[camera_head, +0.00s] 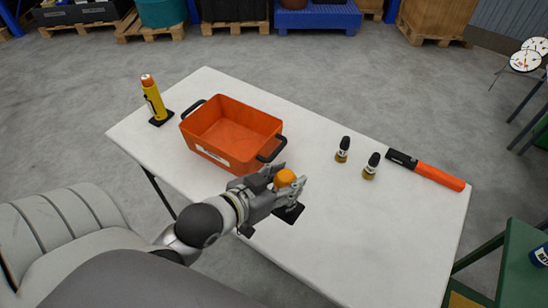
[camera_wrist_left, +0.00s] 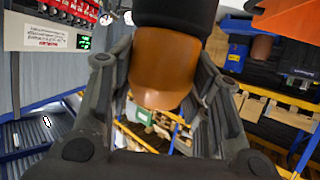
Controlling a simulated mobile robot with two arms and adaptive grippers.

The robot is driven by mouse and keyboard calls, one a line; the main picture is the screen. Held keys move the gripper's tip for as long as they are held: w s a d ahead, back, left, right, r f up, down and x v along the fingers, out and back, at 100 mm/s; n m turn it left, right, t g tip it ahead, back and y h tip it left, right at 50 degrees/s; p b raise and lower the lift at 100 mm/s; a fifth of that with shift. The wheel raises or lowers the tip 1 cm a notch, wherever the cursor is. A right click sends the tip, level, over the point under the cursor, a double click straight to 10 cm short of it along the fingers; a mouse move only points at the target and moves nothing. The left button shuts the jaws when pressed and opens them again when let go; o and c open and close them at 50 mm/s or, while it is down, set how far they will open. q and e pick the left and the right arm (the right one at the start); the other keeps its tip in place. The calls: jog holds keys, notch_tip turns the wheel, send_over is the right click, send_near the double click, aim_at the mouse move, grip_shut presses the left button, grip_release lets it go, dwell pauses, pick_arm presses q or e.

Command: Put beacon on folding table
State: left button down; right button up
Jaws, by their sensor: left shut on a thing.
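The beacon (camera_head: 285,177) has an orange dome and is between the fingers of my left gripper (camera_head: 287,184) near the front edge of the white folding table (camera_head: 335,225). In the left wrist view the orange dome (camera_wrist_left: 163,68) fills the space between the fingers, with a thick black part beside it at the top. My left gripper is shut on the beacon. A black square patch (camera_head: 291,213) shows just below the gripper; I cannot tell whether the beacon touches it or the table. My right gripper is not in view.
An orange crate (camera_head: 231,125) with black handles stands left of my gripper. A yellow canister (camera_head: 153,98) stands at the table's far left. Two dark fittings (camera_head: 343,150) (camera_head: 371,166) and an orange-and-black tool (camera_head: 438,176) are at the right. The front right tabletop is clear.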

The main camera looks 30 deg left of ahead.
pick_arm(q)
jog(key=shift+s+a+f, duration=0.15)
jog(key=shift+s+f, duration=0.1)
jog(key=shift+s, duration=0.15)
jog(key=shift+w+f, duration=0.2)
jog(key=w+d+f, duration=0.3)
jog(key=w+f, duration=0.3)
jog(key=w+d+f, duration=0.3)
jog(key=w+f, duration=0.3)
jog(key=shift+d+f, duration=0.25)
jog(key=shift+f, duration=0.05)
jog(key=shift+s, duration=0.1)
jog(key=c, duration=0.8)
grip_release()
jog(key=shift+f, duration=0.2)
jog(key=shift+o, duration=0.2)
